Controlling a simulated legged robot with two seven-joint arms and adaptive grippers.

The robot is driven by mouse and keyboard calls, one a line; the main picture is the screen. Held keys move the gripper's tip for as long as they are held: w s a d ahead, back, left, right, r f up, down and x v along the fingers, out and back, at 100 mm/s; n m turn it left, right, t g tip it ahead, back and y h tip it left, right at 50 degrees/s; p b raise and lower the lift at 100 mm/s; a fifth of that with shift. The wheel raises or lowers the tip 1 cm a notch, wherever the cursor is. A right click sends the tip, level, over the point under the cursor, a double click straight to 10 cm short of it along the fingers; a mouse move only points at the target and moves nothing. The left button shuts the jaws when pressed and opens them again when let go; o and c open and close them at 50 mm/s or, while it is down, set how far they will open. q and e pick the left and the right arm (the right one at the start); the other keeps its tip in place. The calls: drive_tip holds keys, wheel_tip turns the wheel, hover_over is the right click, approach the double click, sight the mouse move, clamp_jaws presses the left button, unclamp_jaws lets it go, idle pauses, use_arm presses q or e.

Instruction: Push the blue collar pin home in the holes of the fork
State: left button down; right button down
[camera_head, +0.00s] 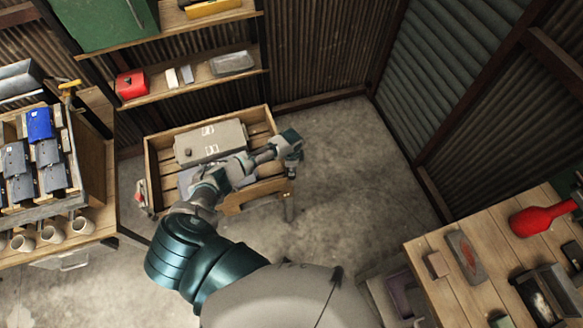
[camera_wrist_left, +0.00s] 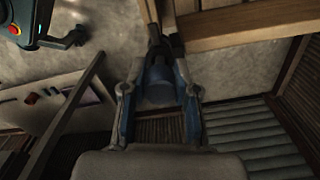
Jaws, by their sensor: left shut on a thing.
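My left gripper (camera_head: 291,168) is at the end of the arm reaching over the front right corner of the wooden crate. In the left wrist view my left gripper (camera_wrist_left: 166,50) has its fingers drawn together at the tips. A blue rounded piece (camera_wrist_left: 158,88), which looks like the blue collar pin, sits between the fingers. A dark two-pronged piece (camera_wrist_left: 164,14), possibly the fork, stands at the fingertips; its holes do not show. How deep the pin sits cannot be told. In the head view the pin is too small to make out. My right gripper is not in view.
The wooden crate (camera_head: 150,165) holds a grey case (camera_head: 211,142). A rack of blue and grey bins (camera_head: 40,124) and several mugs stand at left. A workbench (camera_head: 459,300) with a red bottle (camera_head: 541,216) is at right. The concrete floor (camera_head: 340,180) between is clear.

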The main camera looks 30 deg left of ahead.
use_arm(q)
drive_tip(key=shift+s+f, duration=0.1)
drive_tip(key=shift+f, duration=0.8)
idle(2.2)
drive_tip(key=c, duration=1)
unclamp_jaws()
drive_tip(key=shift+o, duration=1)
drive_tip(key=shift+f, duration=0.1)
wheel_tip(320, 180, up, 12)
drive_tip(key=shift+f, duration=0.1)
